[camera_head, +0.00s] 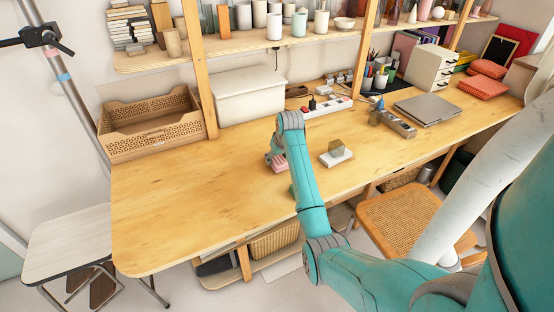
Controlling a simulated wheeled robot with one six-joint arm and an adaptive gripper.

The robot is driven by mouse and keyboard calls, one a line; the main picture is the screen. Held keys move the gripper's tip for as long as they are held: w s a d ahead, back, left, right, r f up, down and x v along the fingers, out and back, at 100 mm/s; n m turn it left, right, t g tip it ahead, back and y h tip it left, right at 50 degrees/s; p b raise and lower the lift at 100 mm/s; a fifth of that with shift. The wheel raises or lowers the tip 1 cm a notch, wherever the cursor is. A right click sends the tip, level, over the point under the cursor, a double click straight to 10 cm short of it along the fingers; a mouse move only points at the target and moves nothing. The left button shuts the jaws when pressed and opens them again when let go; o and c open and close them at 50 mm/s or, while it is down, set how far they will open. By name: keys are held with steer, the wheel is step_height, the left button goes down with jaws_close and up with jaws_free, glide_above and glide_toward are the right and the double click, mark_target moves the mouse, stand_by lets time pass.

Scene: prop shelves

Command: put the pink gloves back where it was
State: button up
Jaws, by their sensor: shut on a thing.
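My teal arm reaches over the wooden table (190,205), and my gripper (273,158) points down near the middle of it. The gripper is shut on the pink gloves (279,167), which show only as a small pink patch at or just above the table top. Most of the gloves and the fingertips are hidden by the arm and too small to make out. I cannot tell whether the gloves touch the table.
A white block with a small olive object (336,152) stands just right of the gripper. A wooden crate (150,140) and a white bin (248,98) stand at the back left. A power strip (327,107) and a laptop (427,109) lie farther right. The table's front left is clear.

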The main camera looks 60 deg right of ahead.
steer(key=shift+f, duration=0.3)
steer(key=o, duration=1)
steer(key=shift+f, duration=0.15)
steer(key=v, duration=1.2)
steer(key=shift+r, duration=0.25)
